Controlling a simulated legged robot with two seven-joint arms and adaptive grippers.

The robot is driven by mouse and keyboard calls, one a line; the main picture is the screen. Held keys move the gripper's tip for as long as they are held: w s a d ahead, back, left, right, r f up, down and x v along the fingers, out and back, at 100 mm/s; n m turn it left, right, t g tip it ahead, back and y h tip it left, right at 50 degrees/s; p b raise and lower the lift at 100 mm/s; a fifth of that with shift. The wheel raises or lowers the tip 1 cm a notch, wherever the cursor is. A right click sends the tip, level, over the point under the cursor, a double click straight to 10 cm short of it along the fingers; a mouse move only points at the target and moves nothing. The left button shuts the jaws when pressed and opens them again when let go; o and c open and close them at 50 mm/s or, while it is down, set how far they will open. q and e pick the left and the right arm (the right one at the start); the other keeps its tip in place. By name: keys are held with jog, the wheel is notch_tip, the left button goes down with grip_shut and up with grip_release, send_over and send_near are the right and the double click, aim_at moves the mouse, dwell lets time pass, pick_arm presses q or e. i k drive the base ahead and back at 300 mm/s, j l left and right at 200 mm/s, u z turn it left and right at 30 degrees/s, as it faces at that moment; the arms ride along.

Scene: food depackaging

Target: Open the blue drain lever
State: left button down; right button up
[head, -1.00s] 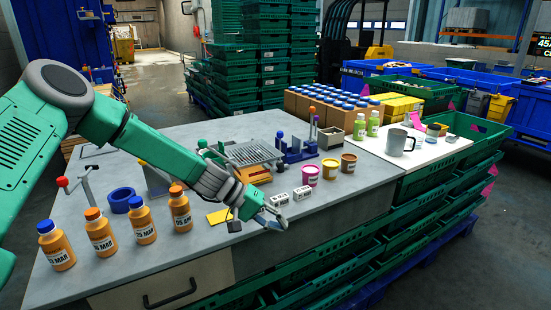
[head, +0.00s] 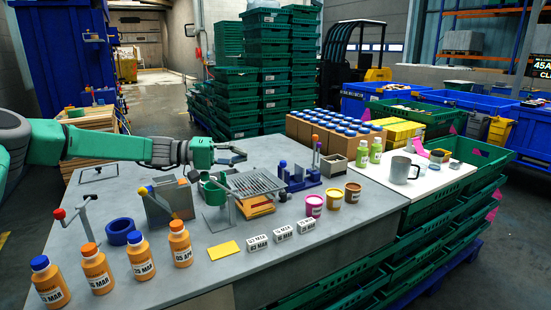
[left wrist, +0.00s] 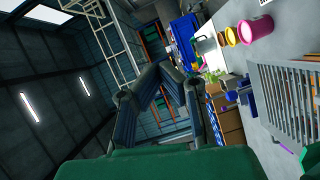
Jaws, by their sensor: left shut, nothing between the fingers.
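A lever with a blue ball knob (head: 283,165) stands upright on the blue fixture (head: 300,180) near the middle of the table's back part. A taller post with a red knob (head: 315,140) rises at the fixture's right side. My left gripper (head: 242,154) is shut and empty, above the table behind the metal grate (head: 255,183), to the left of the blue knob and apart from it. In the left wrist view its fingers (left wrist: 155,75) come together with nothing between them, and the grate (left wrist: 290,95) shows at the right. My right gripper is not in view.
Several orange bottles (head: 140,257) and a blue ring (head: 121,231) stand at the left front. White labelled blocks (head: 283,233), a yellow card (head: 224,250) and three tubs (head: 334,197) lie nearer the front. A brown bottle box (head: 330,130) stands behind the fixture.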

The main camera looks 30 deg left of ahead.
aim_at(282, 164)
jog(key=i+j, duration=0.75)
